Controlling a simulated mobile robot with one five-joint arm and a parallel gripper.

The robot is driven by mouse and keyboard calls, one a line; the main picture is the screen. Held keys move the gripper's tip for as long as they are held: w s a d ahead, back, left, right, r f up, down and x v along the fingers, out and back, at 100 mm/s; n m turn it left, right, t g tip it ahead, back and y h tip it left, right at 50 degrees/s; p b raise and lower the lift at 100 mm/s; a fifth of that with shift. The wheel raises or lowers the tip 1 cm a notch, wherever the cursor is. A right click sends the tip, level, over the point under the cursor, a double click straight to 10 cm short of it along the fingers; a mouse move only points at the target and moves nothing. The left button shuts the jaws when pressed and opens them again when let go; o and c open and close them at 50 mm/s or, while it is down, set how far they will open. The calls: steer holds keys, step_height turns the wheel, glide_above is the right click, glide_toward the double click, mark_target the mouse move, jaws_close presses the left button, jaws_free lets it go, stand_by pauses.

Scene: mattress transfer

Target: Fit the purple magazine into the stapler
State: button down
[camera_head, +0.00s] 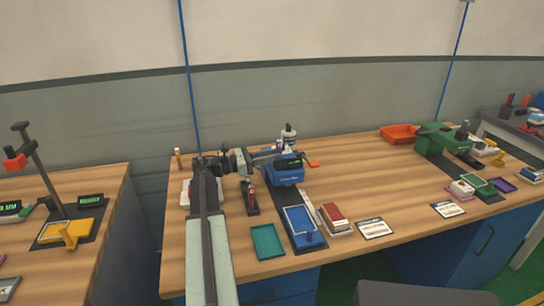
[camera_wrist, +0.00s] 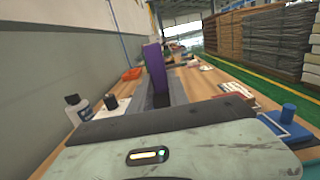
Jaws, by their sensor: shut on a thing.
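The purple magazine (camera_wrist: 156,70) stands upright in the wrist view, gripped at the end of my gripper (camera_wrist: 158,100). In the head view my gripper (camera_head: 283,157) is small and sits at the top of the blue stapler-like machine (camera_head: 286,176); the magazine is hard to make out there. I cannot tell whether the magazine touches the machine. The machine's opening is hidden by my arm and gripper.
A white bottle (camera_head: 289,136) stands behind the machine. A blue-rimmed tray (camera_head: 301,222), a teal tray (camera_head: 267,241) and a red-topped stack (camera_head: 334,217) lie in front. A green machine (camera_head: 438,140) and orange bin (camera_head: 399,134) are to the right. The table between is mostly clear.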

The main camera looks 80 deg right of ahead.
steer(key=shift+f, duration=0.2)
steer(key=c, duration=1.2)
jaws_free()
steer(key=v, duration=0.8)
steer(key=shift+d+b, duration=0.1)
steer(key=shift+b, duration=0.3)
